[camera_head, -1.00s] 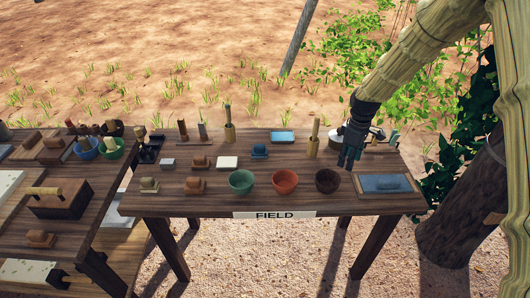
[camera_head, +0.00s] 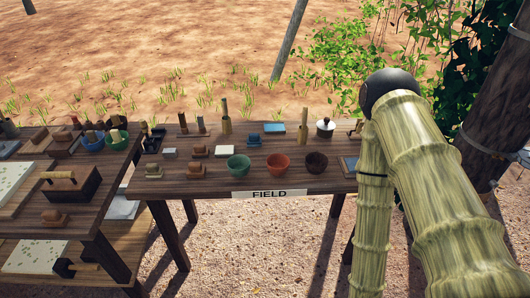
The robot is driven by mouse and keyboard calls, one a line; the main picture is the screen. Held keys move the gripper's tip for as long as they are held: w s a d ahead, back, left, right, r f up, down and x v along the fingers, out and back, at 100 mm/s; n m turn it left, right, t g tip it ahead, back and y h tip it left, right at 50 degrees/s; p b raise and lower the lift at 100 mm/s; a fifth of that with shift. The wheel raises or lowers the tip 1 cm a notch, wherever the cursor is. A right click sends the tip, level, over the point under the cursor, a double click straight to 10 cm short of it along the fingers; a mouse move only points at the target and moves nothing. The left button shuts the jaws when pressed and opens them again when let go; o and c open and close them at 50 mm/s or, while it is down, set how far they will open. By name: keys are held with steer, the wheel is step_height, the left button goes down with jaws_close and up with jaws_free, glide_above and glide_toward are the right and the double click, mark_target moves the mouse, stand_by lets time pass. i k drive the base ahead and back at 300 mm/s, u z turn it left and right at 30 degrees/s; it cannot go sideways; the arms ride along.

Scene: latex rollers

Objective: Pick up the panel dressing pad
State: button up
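I cannot tell for certain which item is the panel dressing pad. On the table marked FIELD (camera_head: 312,185), small handled pads stand on base plates: brown ones (camera_head: 199,150) and (camera_head: 195,170), an olive one (camera_head: 153,171) and a blue one (camera_head: 253,140). A flat blue pad (camera_head: 274,128) lies at the back. A blue-topped tray (camera_head: 350,164) at the right is mostly hidden by my bamboo-textured arm. My gripper is not visible in this view. No pad is seen held.
Green (camera_head: 238,165), red (camera_head: 278,163) and dark brown (camera_head: 316,162) bowls line the front. A white lidded pot (camera_head: 325,128) and a wooden upright (camera_head: 303,126) stand behind. The left table holds a large handled block (camera_head: 70,188) and a brown pad (camera_head: 55,219).

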mark_target(254, 140)
steer(key=u, duration=1.3)
steer(key=i, duration=1.15)
steer(key=z, duration=0.05)
